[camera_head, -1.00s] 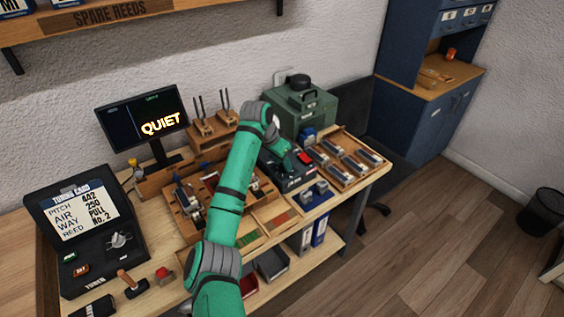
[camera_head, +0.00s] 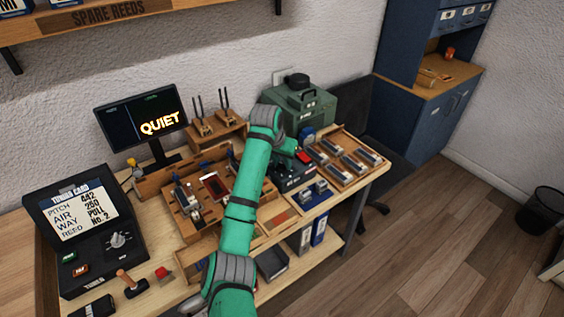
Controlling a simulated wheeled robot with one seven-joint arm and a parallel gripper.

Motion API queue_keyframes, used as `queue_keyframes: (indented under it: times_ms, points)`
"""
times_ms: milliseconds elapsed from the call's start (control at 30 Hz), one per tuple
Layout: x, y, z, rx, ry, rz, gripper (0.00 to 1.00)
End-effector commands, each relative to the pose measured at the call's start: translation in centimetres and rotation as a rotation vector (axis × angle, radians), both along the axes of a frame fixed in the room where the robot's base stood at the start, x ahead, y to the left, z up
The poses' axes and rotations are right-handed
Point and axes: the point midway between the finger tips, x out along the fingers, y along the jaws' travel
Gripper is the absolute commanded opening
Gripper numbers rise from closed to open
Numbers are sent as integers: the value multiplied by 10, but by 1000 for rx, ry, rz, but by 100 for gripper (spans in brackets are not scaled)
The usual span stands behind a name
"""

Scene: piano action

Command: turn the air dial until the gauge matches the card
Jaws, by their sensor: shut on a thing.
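The tuner card (camera_head: 77,212) stands in the open lid of the black tuner case at the left and reads pitch 442, air 250, way pull, reed No. 2. My gripper (camera_head: 295,155) is at a dark box (camera_head: 291,177) on the bench, in front of the green machine. It is small and mostly covered by my wrist. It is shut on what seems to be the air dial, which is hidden. A red part (camera_head: 304,156) shows beside it. I cannot make out a gauge reading.
A monitor (camera_head: 142,118) reading QUIET stands behind the tuner. A green machine (camera_head: 300,103) is behind my gripper, and a wooden tray (camera_head: 372,174) of metal parts is to its right. My arm crosses above the wooden trays on the bench.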

Motion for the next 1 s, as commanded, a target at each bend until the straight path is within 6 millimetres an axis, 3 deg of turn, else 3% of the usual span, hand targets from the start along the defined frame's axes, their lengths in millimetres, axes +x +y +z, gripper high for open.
queue_keyframes:
  times_ms: [100, 133, 200, 633, 1000]
  points:
    - [-1, 2, -1, 2, 5, 3, 4]
    - [-1, 2, -1, 2, 4, 2, 29]
    - [-1, 3, -1, 2, 4, 2, 45]
    - [-3, 2, 8, 0, 0, 0, 45]
    - [-25, 13, 69, 0, -1, 1, 45]
